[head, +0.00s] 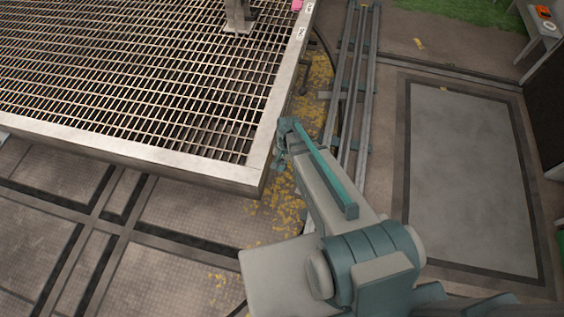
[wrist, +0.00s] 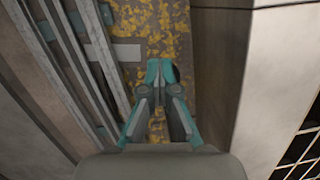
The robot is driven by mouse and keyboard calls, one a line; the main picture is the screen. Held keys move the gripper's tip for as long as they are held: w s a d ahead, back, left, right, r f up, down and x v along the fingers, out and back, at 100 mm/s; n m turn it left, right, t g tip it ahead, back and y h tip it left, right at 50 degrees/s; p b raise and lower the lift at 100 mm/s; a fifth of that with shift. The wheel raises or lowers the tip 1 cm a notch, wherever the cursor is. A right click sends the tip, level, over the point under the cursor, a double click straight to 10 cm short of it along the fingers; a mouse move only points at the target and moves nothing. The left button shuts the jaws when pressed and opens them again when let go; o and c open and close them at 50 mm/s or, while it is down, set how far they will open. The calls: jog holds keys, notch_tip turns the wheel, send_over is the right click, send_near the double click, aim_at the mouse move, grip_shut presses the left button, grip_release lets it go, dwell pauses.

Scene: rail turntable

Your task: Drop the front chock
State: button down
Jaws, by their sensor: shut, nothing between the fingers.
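My gripper (wrist: 161,72) shows in the wrist view with its teal-tipped fingers together and nothing between them. I cannot make out a chock in either view. A small pink thing (head: 297,5) is at the top of the head view on the platform's edge, too cut off to identify.
Parallel rails (head: 352,80) run along the platform's right side, and they also show at left in the wrist view (wrist: 75,50). A post (head: 238,15) stands on the grating. A grey floor panel (head: 470,180) lies clear at right. A small table (head: 541,25) stands at top right.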

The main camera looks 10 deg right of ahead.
jog(key=shift+f, duration=0.55)
jog(key=shift+d+r+p, duration=0.1)
jog(key=shift+r+p, duration=0.2)
jog(key=shift+r, duration=0.25)
jog(key=s+a+r+p, duration=0.2)
jog(key=s+r, duration=0.4)
jog(key=r, duration=0.5)
jog(key=shift+s+a+r, duration=0.15)
jog(key=shift+s+r, duration=0.05)
jog(key=shift+r, duration=0.15)
jog(key=s+d+f+n+g+h, duration=0.1)
jog(key=s+d+f+n+g, duration=0.2)
jog(key=s+f, duration=0.6)
jog(key=s+d+f+n+g+h, duration=0.15)
jog(key=s+f+n, duration=0.3)
jog(key=s, duration=0.85)
notch_tip(320, 180, up, 12)
jog(key=s+p, duration=0.1)
jog(key=p, duration=1.2)
jog(key=shift+d+g+y, duration=0.15)
jog(key=shift+g+y, duration=0.3)
